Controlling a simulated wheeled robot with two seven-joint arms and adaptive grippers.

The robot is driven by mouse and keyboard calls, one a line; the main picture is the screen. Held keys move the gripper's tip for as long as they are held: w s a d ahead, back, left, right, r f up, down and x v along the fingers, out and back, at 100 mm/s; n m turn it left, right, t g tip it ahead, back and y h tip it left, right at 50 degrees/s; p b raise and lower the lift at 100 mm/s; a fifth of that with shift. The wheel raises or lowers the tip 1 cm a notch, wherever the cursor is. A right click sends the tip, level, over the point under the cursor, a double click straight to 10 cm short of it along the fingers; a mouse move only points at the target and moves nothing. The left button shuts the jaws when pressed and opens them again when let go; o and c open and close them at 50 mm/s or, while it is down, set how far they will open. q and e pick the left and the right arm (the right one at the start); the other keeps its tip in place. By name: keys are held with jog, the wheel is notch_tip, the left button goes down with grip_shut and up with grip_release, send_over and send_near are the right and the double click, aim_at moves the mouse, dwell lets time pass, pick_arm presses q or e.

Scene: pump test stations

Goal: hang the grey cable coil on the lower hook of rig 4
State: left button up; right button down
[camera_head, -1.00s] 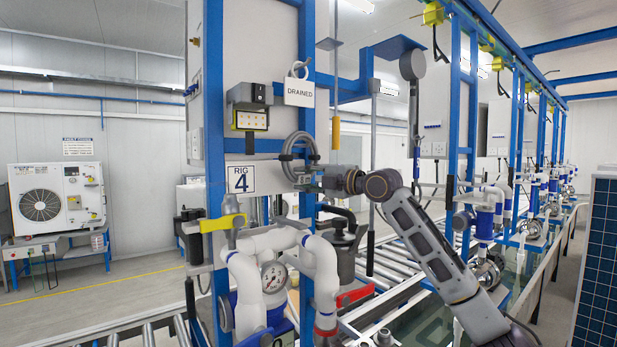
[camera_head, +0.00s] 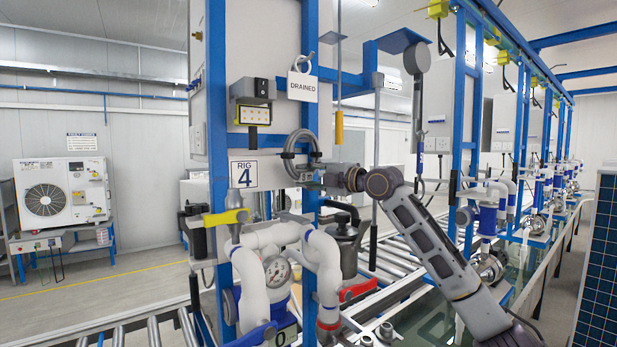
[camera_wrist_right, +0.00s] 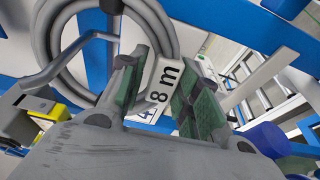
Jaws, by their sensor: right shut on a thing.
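The grey cable coil (camera_head: 293,158) hangs upright against the blue post of rig 4, right of the rig 4 sign (camera_head: 243,174). My right gripper (camera_head: 309,180) reaches in from the right at the coil's lower right side. In the right wrist view, the fingers (camera_wrist_right: 158,88) are closed around the coil's white "8 m" tag (camera_wrist_right: 165,80), with the coil (camera_wrist_right: 160,25) just beyond. A bent grey rod (camera_wrist_right: 70,62), which looks like a hook, crosses the coil's loop there. I cannot tell whether the coil rests on it. My left gripper is not in view.
A "DRAINED" tag (camera_head: 302,87) hangs on the post above the coil. White pipes (camera_head: 322,262), a yellow handle (camera_head: 226,218) and a dark jug (camera_head: 345,247) stand below. A roller conveyor (camera_head: 398,258) runs behind.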

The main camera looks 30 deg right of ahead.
jog(key=c, duration=1)
grip_release()
jog(key=shift+s+r, duration=0.1)
jog(key=shift+o, duration=0.2)
jog(key=shift+s, duration=0.1)
jog(key=shift+v, duration=5.85)
